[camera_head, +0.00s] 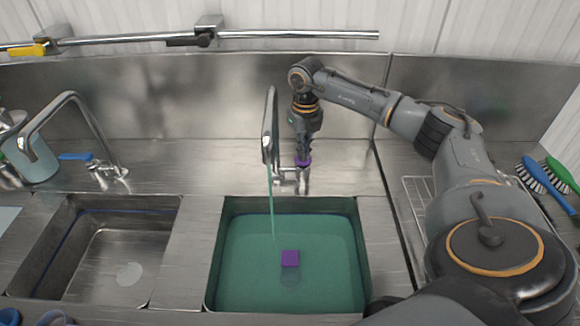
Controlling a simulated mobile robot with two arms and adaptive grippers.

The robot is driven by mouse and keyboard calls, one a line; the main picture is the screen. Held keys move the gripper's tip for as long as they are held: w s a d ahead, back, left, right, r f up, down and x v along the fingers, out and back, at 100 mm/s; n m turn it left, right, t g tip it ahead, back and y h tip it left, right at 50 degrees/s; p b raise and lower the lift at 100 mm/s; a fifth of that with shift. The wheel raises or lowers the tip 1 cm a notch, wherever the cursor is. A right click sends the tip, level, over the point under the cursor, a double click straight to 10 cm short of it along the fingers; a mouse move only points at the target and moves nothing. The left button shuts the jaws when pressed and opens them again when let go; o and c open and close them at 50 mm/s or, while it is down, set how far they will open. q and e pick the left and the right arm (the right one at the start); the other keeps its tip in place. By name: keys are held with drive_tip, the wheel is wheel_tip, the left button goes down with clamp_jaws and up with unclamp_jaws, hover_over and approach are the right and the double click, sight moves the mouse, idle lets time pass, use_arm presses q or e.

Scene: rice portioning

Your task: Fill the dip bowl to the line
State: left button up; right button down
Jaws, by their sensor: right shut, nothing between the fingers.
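The right sink basin (362,250) holds teal liquid (250,265), with its surface below the rim. A thin teal stream falls into it from the right tap (270,115). A purple block (290,258) is in the liquid above the pale drain; I cannot tell whether it floats. My right gripper (303,158) points down at the right tap's purple lever (304,162), behind the spout. It is shut with nothing between its fingers; whether it touches the lever is unclear. My left gripper is not in view.
The left basin (160,245) looks empty, with a dark blue line inside its walls. Its tap (60,105) has a blue lever (75,156). A wire rack (413,190) and brushes (532,175) lie at right. A rail (290,34) runs along the back.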

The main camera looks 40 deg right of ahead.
wheel_tip(320, 180, up, 5)
drive_tip(key=p, duration=0.4)
idle(0.4)
idle(0.6)
